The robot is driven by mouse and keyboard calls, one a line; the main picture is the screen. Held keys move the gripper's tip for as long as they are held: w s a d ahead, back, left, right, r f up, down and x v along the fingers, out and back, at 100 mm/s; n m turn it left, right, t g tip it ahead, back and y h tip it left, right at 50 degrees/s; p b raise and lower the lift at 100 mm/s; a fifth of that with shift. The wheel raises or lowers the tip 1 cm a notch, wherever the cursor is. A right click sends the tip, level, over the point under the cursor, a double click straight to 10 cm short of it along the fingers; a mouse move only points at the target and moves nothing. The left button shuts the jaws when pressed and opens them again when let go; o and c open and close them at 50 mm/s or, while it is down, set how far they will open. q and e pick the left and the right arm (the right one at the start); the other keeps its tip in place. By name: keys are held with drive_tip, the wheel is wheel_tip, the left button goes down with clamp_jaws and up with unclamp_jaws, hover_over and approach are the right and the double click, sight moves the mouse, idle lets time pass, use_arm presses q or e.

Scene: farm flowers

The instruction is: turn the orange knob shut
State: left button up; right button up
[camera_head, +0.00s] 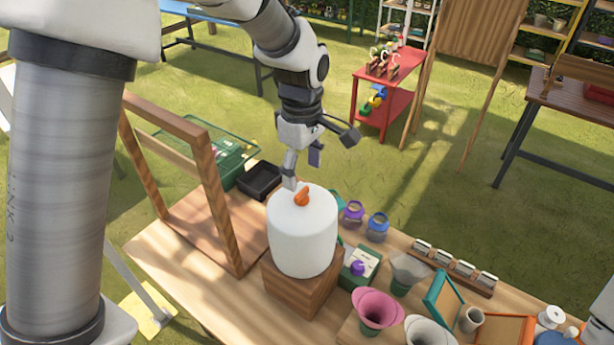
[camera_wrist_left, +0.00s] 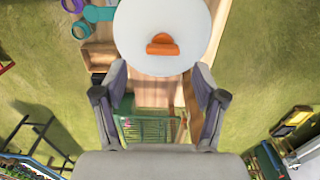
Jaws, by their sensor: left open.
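The orange knob (camera_head: 301,198) sits on top of a white rounded tank (camera_head: 302,238), which stands on a wooden block (camera_head: 300,285) on the table. In the left wrist view the knob (camera_wrist_left: 162,45) shows as a short bar lying crosswise with a rounded bump, on the white tank top (camera_wrist_left: 135,28). My left gripper (camera_head: 302,168) is just above and behind the tank top in the head view. Its fingers are spread and empty. In the wrist view the fingertips (camera_wrist_left: 160,67) are on either side, below the knob, apart from it. My right gripper is out of view.
A wooden frame (camera_head: 220,205) stands left of the tank, with a black tray (camera_head: 259,180) behind. Grass lies beyond the table.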

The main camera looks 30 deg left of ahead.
sight(301, 192)
use_arm(q)
drive_tip(key=shift+s+f+p, duration=0.45)
drive_tip(key=shift+s+f, duration=0.65)
drive_tip(key=shift+f, duration=0.1)
drive_tip(key=w+f, duration=0.2)
drive_tip(key=f, duration=0.1)
drive_tip(key=shift+w, duration=0.4)
drive_tip(key=shift+s+r, duration=0.3)
drive_tip(key=shift+s, duration=0.35)
drive_tip(key=c, duration=0.9)
drive_tip(key=shift+c, duration=1.2)
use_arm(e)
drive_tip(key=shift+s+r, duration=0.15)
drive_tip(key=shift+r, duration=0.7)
